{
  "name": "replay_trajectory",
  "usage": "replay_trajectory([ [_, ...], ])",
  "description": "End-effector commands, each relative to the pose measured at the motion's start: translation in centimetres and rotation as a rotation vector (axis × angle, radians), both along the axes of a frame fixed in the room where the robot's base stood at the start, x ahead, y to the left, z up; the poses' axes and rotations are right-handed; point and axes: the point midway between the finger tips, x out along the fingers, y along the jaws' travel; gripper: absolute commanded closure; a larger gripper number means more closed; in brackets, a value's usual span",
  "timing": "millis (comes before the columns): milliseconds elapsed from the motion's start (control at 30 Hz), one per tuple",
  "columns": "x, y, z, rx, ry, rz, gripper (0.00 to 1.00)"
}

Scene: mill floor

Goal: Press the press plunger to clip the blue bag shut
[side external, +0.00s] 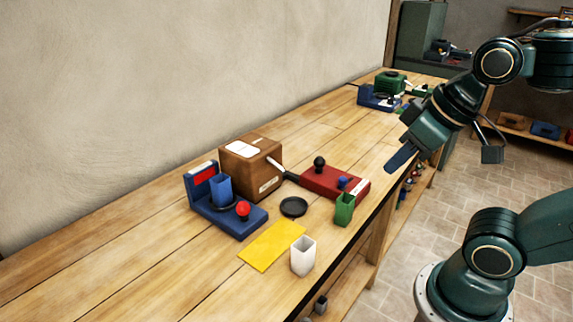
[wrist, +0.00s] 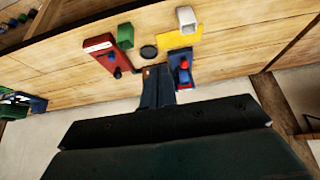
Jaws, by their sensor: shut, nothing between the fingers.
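A blue bag (side external: 221,188), upright and box-like, stands on a blue unit (side external: 240,222) with a red panel at its back. A red ball knob (side external: 243,209) stands beside the bag on this unit. A red base (side external: 327,184) to the right carries a black ball knob (side external: 319,163) and a small blue part. I cannot tell for sure which knob is the press plunger. My gripper (side external: 402,160) is shut and empty, above the bench's front edge, right of and apart from both units. In the wrist view my fingers (wrist: 158,88) overlap the brown box.
A black disc (side external: 293,207), yellow mat (side external: 272,246), white bag (side external: 303,256) and green bag (side external: 344,209) lie toward the front edge. More devices (side external: 388,90) stand at the far end.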

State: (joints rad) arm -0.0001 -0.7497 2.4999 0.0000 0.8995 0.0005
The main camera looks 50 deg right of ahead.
Motion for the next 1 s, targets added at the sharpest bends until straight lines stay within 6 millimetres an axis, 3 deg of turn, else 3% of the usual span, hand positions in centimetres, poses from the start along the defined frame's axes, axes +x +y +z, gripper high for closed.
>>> replay_trajectory([
  [367, 2.6, 0.2, 0.3, 0.030, -0.020, -0.046, 1.00],
  [1000, 14.7, 1.9, -0.5, 0.191, -0.127, -0.259, 1.00],
])
